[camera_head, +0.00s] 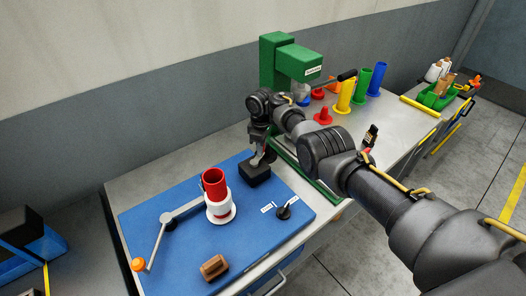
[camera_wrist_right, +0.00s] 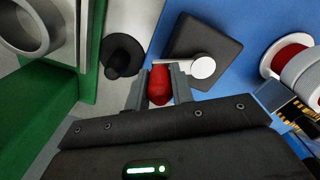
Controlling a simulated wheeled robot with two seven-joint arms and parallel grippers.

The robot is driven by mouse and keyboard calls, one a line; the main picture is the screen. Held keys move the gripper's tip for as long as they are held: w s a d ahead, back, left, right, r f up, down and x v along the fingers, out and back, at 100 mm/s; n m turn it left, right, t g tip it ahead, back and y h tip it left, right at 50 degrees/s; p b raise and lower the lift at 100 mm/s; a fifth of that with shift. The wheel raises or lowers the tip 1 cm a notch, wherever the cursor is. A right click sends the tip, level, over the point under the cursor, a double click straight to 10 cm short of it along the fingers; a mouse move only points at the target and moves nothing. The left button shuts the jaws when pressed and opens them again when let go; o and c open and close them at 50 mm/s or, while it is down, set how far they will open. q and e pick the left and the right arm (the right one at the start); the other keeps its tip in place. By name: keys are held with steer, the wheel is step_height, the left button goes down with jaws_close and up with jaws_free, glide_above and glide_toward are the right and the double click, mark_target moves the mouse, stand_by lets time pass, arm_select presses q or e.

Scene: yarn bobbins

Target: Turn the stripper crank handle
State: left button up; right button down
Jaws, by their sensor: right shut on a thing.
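My right gripper (camera_head: 264,157) is shut on a red handle knob, seen between its fingers in the right wrist view (camera_wrist_right: 158,84). A short pale crank arm with a round white hub (camera_wrist_right: 203,67) sits beside the knob, over a dark square block (camera_wrist_right: 215,38). In the head view this block (camera_head: 256,174) stands at the back of the blue board, and the knob is mostly hidden by my gripper. My left gripper is not in view.
The blue board (camera_head: 165,212) holds a red tube (camera_head: 213,178) in a white spool, a long grey crank with an orange knob (camera_head: 138,264), a brown block (camera_head: 214,267) and a black lever (camera_head: 284,212). The green machine (camera_head: 276,60) stands behind my right arm. Coloured tubes stand farther right.

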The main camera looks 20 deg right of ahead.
steer(key=shift+w+a+n, duration=0.1)
steer(key=shift+a+n, duration=0.05)
steer(key=shift+n, duration=0.25)
steer(key=c, duration=1.2)
jaws_free()
step_height(320, 180, up, 9)
steer(key=p, duration=0.7)
steer(key=shift+r, duration=0.9)
